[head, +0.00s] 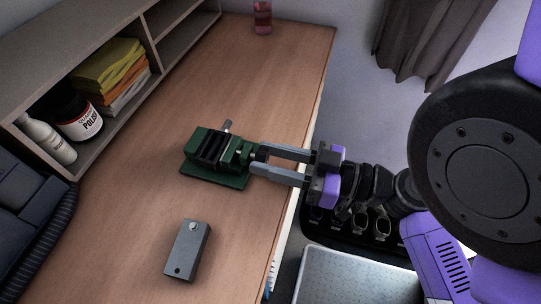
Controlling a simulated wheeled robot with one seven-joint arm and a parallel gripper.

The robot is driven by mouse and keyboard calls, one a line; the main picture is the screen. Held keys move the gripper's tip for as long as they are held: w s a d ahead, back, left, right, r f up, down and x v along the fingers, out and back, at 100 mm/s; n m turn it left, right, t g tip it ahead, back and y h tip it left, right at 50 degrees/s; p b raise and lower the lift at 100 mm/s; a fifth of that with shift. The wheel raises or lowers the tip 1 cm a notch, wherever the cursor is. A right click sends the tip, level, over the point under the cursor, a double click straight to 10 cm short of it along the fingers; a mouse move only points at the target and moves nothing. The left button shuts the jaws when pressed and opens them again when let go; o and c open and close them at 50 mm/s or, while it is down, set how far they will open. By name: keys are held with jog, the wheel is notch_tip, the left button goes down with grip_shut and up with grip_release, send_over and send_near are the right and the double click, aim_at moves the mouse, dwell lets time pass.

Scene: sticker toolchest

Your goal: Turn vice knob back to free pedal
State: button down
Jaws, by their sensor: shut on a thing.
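A green vice (215,157) with dark jaws sits on the wooden workbench (240,75) in the middle of the head view. A small metal bar (227,126) sticks up at its back. My gripper (260,160) reaches in from the right, and its two grey fingers are shut on the vice knob (256,154) at the vice's right end. The fingers hide most of the knob. A grey pedal (188,250) with a round silver knob on top lies apart on the bench, in front of the vice. No pedal can be made out between the vice jaws.
A shelf at the left holds folded yellow and orange cloths (110,70), a dark polish jar (75,118) and a white bottle (47,140). A pink bottle (262,17) stands at the far end. The bench behind the vice is clear. Its right edge runs beneath my gripper.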

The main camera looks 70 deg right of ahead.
jog(key=shift+f+n, duration=0.15)
jog(key=shift+n, duration=1.85)
jog(key=c, duration=0.9)
grip_release()
jog(key=s+b, duration=0.2)
jog(key=s, duration=0.5)
jog(key=shift+s, duration=0.4)
